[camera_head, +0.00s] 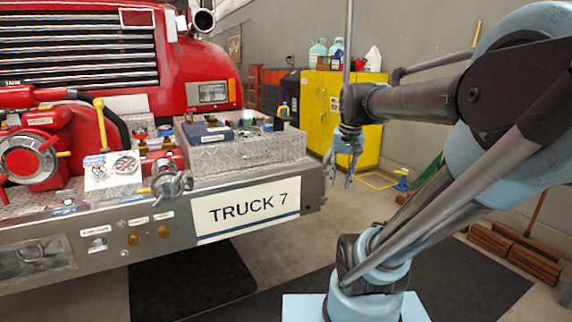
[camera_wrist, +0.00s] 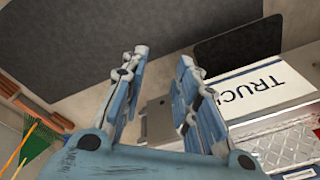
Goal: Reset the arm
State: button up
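My gripper (camera_head: 343,170) hangs from my raised arm, fingers pointing down, in the right half of the head view. It is in front of the yellow cabinet and to the right of the truck's bumper, apart from both. In the wrist view my gripper (camera_wrist: 162,70) shows two blue fingers spread apart with nothing between them. The bumper's end and its "TRUCK 7" sign (camera_wrist: 262,90) lie beyond the fingers on the right of that view.
The red fire truck (camera_head: 205,65) has a metal bumper (camera_head: 90,255) carrying a pump, gauges and a diamond-plate box (camera_head: 240,150). A yellow cabinet (camera_head: 325,100) with jugs on top stands behind. Dark mats lie on the floor. Brick-coloured blocks (camera_head: 515,253) lie at the right.

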jog(key=s+d+f+n, duration=0.2)
jog(key=s+f, duration=0.8)
jog(key=f, duration=0.4)
jog(key=shift+s+f+h, duration=0.15)
jog(key=shift+s+h, duration=0.05)
jog(key=shift+h, duration=0.2)
jog(key=shift+w+d+f, duration=0.1)
jog(key=shift+w+f, duration=0.1)
jog(key=shift+w, duration=0.3)
jog(key=shift+o, duration=0.3)
